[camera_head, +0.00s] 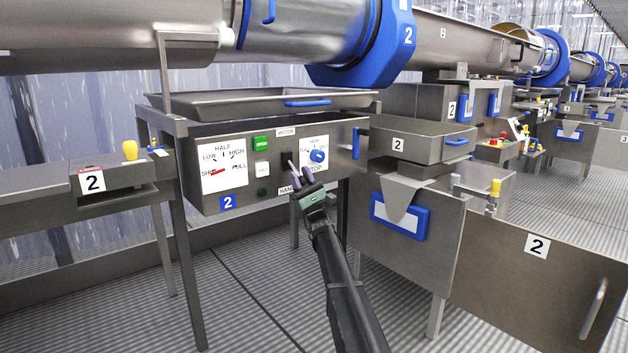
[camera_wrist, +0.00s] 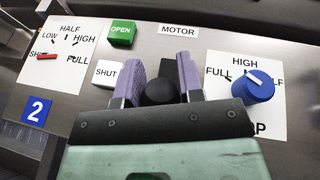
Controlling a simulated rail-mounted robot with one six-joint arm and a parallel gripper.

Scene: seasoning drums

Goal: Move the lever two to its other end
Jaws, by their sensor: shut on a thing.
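The steel control panel (camera_head: 334,150) marked 2 stands in the middle of the head view. Under its MOTOR label, a lever (camera_head: 292,165) sticks out from a dark plate. My gripper (camera_head: 302,179) is at the lever's outer end. In the wrist view, the purple fingers of my gripper (camera_wrist: 160,82) stand on either side of the lever's round black knob (camera_wrist: 159,92), shut on it. The lower part of the lever's mount is hidden behind my gripper in the wrist view.
Left of the lever are the green OPEN button (camera_wrist: 121,33), the white SHUT button (camera_wrist: 106,74) and a red pointer (camera_wrist: 47,57) on a dial. A blue knob (camera_wrist: 253,87) is close on the right. A tray (camera_head: 262,103) overhangs the panel; a steel box (camera_head: 423,141) stands to the right.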

